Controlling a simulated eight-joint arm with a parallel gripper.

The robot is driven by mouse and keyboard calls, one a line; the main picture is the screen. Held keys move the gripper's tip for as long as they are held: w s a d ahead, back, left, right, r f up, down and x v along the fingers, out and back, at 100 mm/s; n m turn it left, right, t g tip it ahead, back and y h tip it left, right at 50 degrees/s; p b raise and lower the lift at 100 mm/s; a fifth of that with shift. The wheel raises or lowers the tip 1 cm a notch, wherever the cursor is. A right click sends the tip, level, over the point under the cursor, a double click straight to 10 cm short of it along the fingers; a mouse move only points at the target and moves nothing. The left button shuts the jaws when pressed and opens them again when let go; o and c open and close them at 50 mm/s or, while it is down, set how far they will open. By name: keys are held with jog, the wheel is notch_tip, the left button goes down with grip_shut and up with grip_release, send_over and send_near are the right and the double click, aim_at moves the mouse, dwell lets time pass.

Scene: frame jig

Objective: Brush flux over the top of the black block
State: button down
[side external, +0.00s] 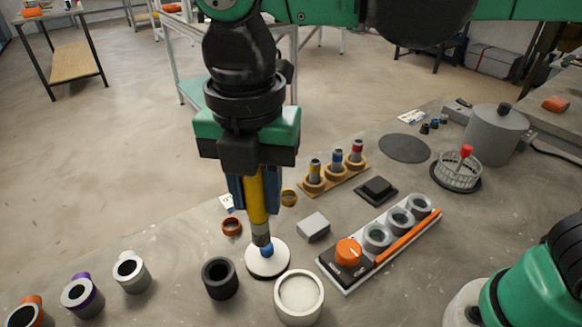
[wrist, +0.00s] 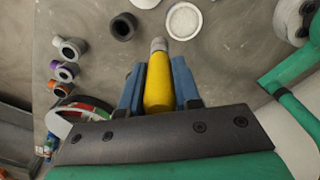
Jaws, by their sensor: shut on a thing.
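My gripper (side external: 252,200) is shut on a brush with a yellow handle (side external: 257,190) and a grey end, which points down. The brush also shows between the blue fingers in the wrist view (wrist: 158,90). In the side view its lower end overlaps the blue knob of a white round lid (side external: 277,267); I cannot tell whether they touch. A white-rimmed round pot (side external: 299,297) with pale contents stands open just beside the lid. The black block (side external: 377,187) sits on a dark square plate to the right, well away from my gripper.
A black cup (side external: 220,278) stands close to the left of the lid. A grey block (side external: 313,227) and a tray with an orange knob (side external: 347,252) lie to the right. Several cups stand at far left.

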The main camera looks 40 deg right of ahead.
jog(key=s+d+f, duration=0.2)
jog(key=s+f, duration=0.1)
jog(key=f, duration=0.5)
jog(key=shift+s+d+f, duration=0.2)
jog(key=shift+d+f, duration=0.2)
jog(key=shift+f, duration=0.15)
dwell(0.7)
jog(key=shift+f, duration=2.2)
notch_tip(320, 180, up, 6)
jog(key=shift+r, duration=0.25)
dwell(0.6)
